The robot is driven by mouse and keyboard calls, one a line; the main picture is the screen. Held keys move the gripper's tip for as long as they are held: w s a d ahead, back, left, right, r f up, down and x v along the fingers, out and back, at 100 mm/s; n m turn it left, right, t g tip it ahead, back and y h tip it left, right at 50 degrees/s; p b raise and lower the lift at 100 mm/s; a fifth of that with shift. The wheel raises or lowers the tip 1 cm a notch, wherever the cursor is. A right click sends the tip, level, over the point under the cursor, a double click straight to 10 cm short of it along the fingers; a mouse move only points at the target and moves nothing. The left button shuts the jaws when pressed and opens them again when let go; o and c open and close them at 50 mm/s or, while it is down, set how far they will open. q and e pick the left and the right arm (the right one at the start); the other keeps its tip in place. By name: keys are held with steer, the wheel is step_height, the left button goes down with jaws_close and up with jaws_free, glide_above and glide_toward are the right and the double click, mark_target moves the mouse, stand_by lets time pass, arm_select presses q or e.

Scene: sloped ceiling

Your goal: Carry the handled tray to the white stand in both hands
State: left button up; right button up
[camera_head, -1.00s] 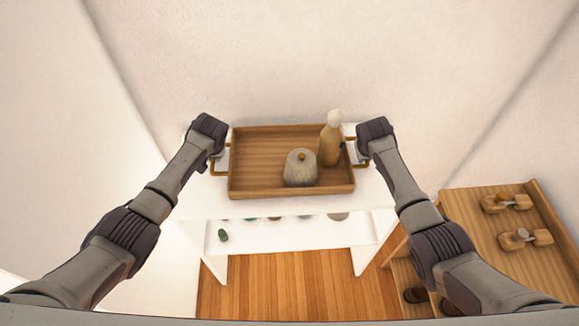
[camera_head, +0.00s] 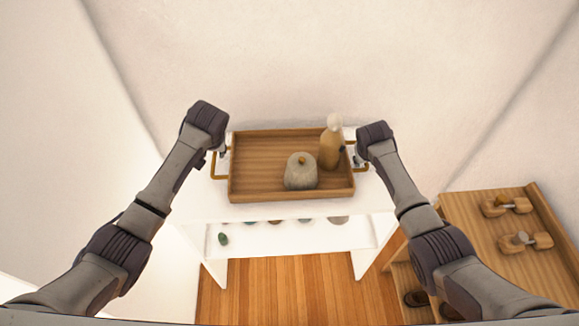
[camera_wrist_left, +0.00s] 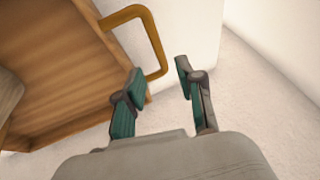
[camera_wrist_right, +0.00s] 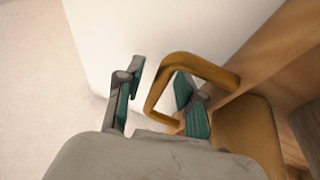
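The wooden tray (camera_head: 265,160) with brass handles sits on top of the white stand (camera_head: 290,209). A grey lidded jar (camera_head: 300,174) and a tan bottle with a white top (camera_head: 330,146) stand upright in it. My left gripper (camera_wrist_left: 160,85) is open and empty, beside and apart from the tray's left handle (camera_wrist_left: 152,45). My right gripper (camera_wrist_right: 158,80) is open at the right handle (camera_wrist_right: 160,85); one finger is within the handle loop and the other is outside it. In the head view the fingers are mostly hidden by the wrists.
The stand's lower shelf holds several small items, including a green one (camera_head: 223,239). A wooden shelf unit (camera_head: 470,220) with wooden items stands at the right. Walls close in behind and at the left. Bare wooden floor (camera_head: 300,287) lies in front.

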steer(key=shift+r, duration=0.1)
arm_select(q)
steer(key=v, duration=0.3)
steer(key=shift+s+r, duration=0.15)
steer(key=shift+r, duration=0.2)
arm_select(e)
steer(key=v, duration=1.1)
steer(key=shift+s+r, duration=0.2)
steer(key=shift+r, duration=0.1)
arm_select(q)
steer(key=shift+d, duration=0.1)
